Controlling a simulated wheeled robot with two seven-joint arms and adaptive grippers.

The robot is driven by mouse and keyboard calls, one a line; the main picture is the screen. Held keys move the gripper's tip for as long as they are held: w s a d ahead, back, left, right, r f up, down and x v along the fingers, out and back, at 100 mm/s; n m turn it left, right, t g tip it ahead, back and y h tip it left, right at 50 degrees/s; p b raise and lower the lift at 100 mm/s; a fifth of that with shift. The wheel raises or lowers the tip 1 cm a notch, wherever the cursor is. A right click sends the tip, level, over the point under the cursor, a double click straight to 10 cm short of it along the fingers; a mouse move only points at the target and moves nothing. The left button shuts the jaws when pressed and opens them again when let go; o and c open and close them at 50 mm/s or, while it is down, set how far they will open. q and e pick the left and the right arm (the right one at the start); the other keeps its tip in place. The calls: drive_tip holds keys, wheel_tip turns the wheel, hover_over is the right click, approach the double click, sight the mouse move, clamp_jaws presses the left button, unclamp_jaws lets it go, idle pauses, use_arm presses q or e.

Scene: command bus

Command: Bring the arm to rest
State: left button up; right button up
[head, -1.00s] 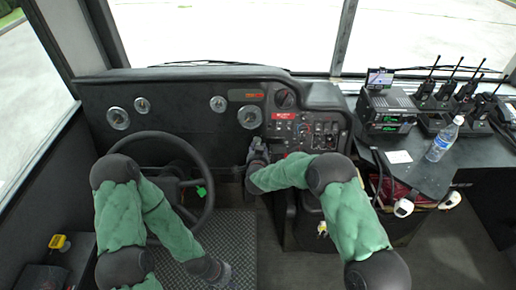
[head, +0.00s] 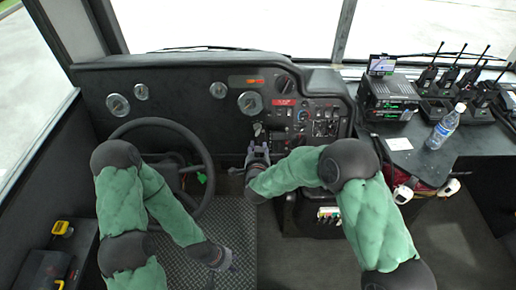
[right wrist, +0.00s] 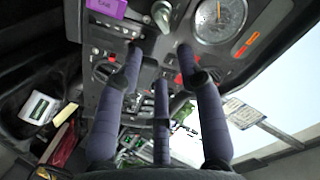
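My right gripper (head: 258,152) is in front of the dashboard panel (head: 310,122), just right of the steering wheel (head: 208,160). In the right wrist view its fingers (right wrist: 160,75) are spread apart with nothing between them. They point at the panel of switches and gauges and appear clear of it. A silver key or knob (right wrist: 161,16) and a purple tag (right wrist: 107,8) show beyond the fingertips. My left gripper (head: 224,262) hangs low over the floor mat, below and right of the steering wheel. It is small and dark, and its opening is unclear.
A side counter at right holds a radio unit (head: 390,98), a water bottle (head: 444,127) and several handheld radios (head: 468,82). A yellow-topped device (head: 62,228) sits on the left ledge. Grey floor (head: 280,250) is open between my arms.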

drive_tip(key=s+d+f+n+g+y, duration=0.1)
drive_tip(key=s+d+f+g, duration=0.1)
drive_tip(key=s+f, duration=0.3)
drive_tip(key=s+d+f+n+g+p, duration=0.1)
drive_tip(key=s+d+f+g, duration=0.2)
drive_tip(key=f, duration=0.3)
drive_tip(key=s+d+f+n+g+y, duration=0.1)
drive_tip(key=s+d+f+g, duration=0.1)
drive_tip(key=s+f, duration=0.35)
drive_tip(key=s+d+f+n+g+y, duration=0.1)
drive_tip(key=s+f+g, duration=0.2)
drive_tip(key=s, duration=0.7)
drive_tip(key=s+d+f+g+y+p, duration=0.1)
drive_tip(key=s+f+g, duration=0.2)
drive_tip(key=s, duration=0.7)
drive_tip(key=shift+s+d+n+g, duration=0.3)
drive_tip(key=shift+d+n+g, duration=0.05)
drive_tip(key=shift+n+g, duration=0.05)
